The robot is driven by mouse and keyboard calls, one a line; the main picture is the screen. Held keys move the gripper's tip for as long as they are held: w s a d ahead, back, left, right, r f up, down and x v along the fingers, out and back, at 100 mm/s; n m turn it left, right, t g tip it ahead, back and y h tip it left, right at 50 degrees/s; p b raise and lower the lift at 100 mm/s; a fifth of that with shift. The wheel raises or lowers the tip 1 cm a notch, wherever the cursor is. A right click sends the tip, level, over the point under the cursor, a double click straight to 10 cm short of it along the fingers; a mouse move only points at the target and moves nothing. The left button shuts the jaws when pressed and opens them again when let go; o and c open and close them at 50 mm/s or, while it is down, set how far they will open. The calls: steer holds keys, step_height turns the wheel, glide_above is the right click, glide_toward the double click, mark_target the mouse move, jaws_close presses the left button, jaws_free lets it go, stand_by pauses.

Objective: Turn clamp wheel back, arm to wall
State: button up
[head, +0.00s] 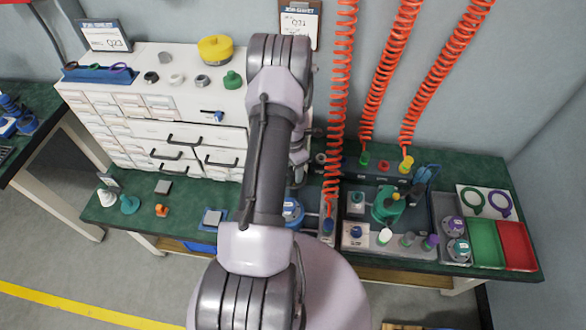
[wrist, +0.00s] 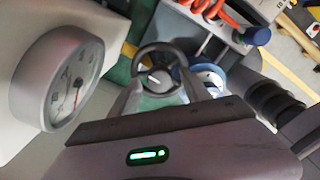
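The clamp wheel (wrist: 160,72) is a dark handwheel with a pale mark on its hub, seen in the wrist view straight ahead of my gripper (wrist: 162,90). My gripper's two grey fingers stand apart, one on each side of the wheel's near rim. I cannot tell whether they press on the rim or only flank it. A green surface shows below the wheel. In the head view my arm hides the wheel and the gripper. A swing arm cannot be made out clearly in either view.
A round pressure gauge (wrist: 62,78) with a red needle is close on the left of the wrist view. A blue-rimmed round part (wrist: 208,76) sits right of the wheel. Red coiled hoses (head: 338,90) hang over the green bench (head: 130,222). A white drawer cabinet (head: 140,115) stands left.

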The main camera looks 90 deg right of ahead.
step_height(320, 180, up, 17)
steer(key=p, duration=0.4)
steer(key=shift+r, duration=0.2)
